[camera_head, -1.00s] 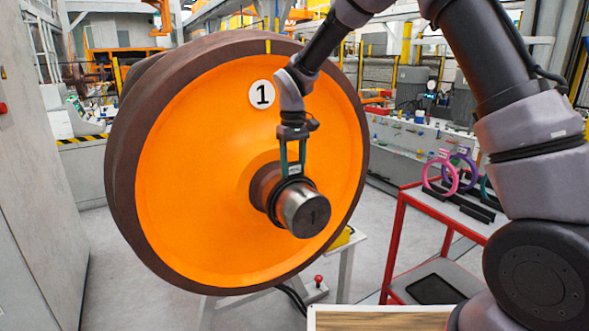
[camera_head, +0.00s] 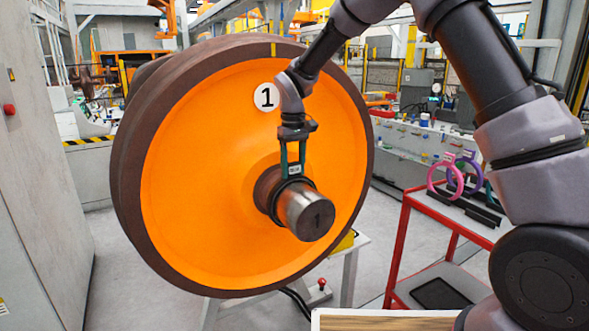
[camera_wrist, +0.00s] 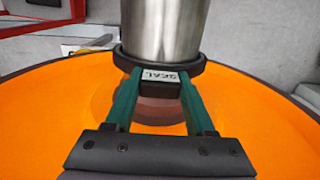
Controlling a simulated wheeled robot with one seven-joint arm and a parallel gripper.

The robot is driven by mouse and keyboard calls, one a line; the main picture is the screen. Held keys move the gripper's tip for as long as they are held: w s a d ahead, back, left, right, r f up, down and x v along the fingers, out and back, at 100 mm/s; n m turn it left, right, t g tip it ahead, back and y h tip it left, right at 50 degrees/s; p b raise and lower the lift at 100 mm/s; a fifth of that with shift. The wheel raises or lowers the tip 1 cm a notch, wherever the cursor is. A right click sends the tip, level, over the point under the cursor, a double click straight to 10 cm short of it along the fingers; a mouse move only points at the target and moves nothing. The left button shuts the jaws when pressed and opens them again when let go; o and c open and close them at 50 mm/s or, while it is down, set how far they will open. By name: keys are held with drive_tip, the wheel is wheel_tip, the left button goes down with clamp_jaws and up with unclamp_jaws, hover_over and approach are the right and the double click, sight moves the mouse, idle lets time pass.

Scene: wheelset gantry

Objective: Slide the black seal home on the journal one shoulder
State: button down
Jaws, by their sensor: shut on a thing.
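The black seal (camera_head: 281,190) is a ring around the steel journal (camera_head: 307,214), which is marked 1 on its end face. My gripper (camera_head: 293,168) reaches down from above and is shut on the seal's raised tab (camera_wrist: 160,77), which reads SEAL. The brown shoulder (camera_head: 264,187) lies behind the seal, toward the orange wheel (camera_head: 200,180). In the wrist view, the journal (camera_wrist: 165,25) passes through the seal, and brown stepped surface shows between the green fingers. I cannot tell whether the seal touches the shoulder; the ring's underside is hidden.
A red-framed cart (camera_head: 403,240) at right carries pink (camera_head: 434,181) and purple (camera_head: 475,172) rings and black bars. A grey cabinet (camera_head: 40,190) stands at left. A wooden-topped surface (camera_head: 385,322) is at the bottom edge. Open floor lies between wheel and cart.

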drive_tip(key=shift+w+a, duration=0.55)
drive_tip(key=shift+w, duration=0.25)
drive_tip(key=shift+w+a, duration=0.5)
drive_tip(key=shift+w, duration=0.3)
drive_tip(key=shift+c, duration=0.8)
unclamp_jaws()
drive_tip(key=shift+r, duration=0.1)
wheel_tip(320, 180, up, 11)
